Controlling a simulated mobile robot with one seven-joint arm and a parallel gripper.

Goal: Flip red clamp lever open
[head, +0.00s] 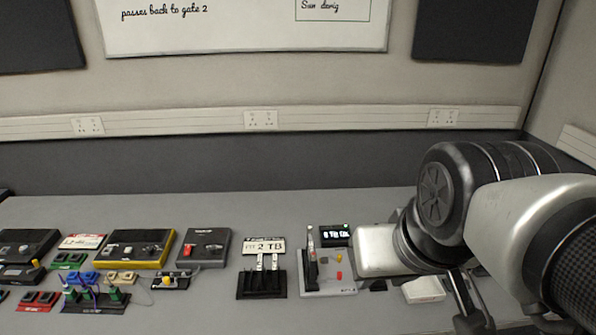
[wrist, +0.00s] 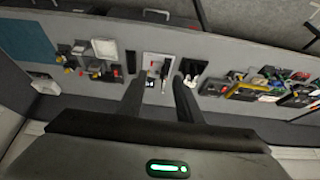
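A light grey base plate (head: 318,287) with a tall upright bracket stands right of centre on the bench in the head view. Small red (head: 339,275) and yellow (head: 339,259) parts sit on it. I cannot tell which red part is the clamp lever, or whether it is open. In the wrist view, a pale plate (wrist: 152,62) that looks like this base lies beyond my gripper (wrist: 159,88), between its fingers. The fingers are spread and apart from it, with nothing held. In the head view my arm covers the bench at the right.
A black stand with a "2 TB" label (head: 264,245) is left of the base plate. A small display (head: 334,236) stands behind it. A black box with a red part (head: 204,248) and a yellow-edged box (head: 141,249) are further left. The bench's back strip is clear.

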